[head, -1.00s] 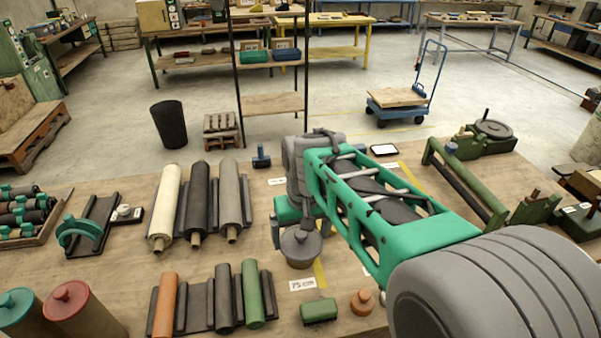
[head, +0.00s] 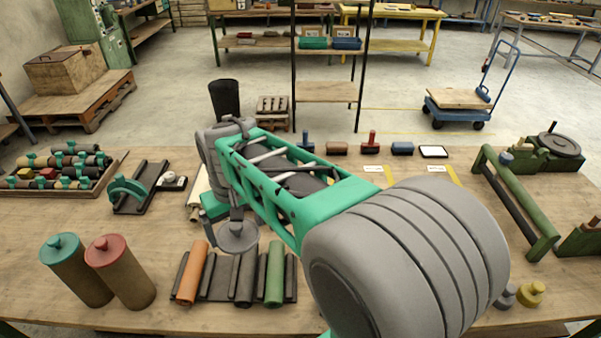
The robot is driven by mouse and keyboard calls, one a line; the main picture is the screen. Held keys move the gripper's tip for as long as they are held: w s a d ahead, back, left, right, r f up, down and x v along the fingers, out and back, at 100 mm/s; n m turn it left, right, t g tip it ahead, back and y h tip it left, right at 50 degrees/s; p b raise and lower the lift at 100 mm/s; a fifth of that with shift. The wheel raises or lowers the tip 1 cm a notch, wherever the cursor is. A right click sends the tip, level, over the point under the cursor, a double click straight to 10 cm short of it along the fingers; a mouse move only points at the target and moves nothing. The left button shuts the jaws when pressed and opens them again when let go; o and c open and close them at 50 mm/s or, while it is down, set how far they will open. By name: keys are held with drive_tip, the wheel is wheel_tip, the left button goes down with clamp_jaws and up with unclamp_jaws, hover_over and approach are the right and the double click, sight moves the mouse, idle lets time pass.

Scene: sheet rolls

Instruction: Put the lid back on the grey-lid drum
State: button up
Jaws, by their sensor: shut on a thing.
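A round grey lid with a knob (head: 238,237) hangs below my gripper (head: 236,215), which is shut on it by the knob. The lid appears above the bench, just behind the short rolls in the picture. Two brown drums stand at the front left: one with a teal lid (head: 80,275) and one with a red lid (head: 125,275). I see no open grey-lid drum; it may be behind my arm or out of view. My fingertips are small and partly covered by my wrist.
Short orange (head: 191,272), dark and green (head: 274,273) rolls lie on a rack under the lid. Longer rolls behind are mostly hidden by my arm. A teal tape holder (head: 135,190) and a roll tray (head: 60,170) are at left. Bare bench (head: 200,317) lies in front.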

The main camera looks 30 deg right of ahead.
drive_tip(key=shift+m, duration=0.3)
drive_tip(key=w+d+b, duration=0.3)
drive_tip(key=d, duration=0.1)
drive_tip(key=shift+f, duration=0.25)
drive_tip(key=s+d+r+m+b, duration=0.2)
drive_tip(key=d+b, duration=0.6)
drive_tip(key=d, duration=1.8)
drive_tip(key=f+b, duration=0.6)
drive_tip(key=shift+w+f, duration=0.15)
drive_tip(key=shift+w, duration=0.2)
drive_tip(key=shift+s+f, duration=0.1)
drive_tip(key=shift+f, duration=0.1)
drive_tip(key=o, duration=1)
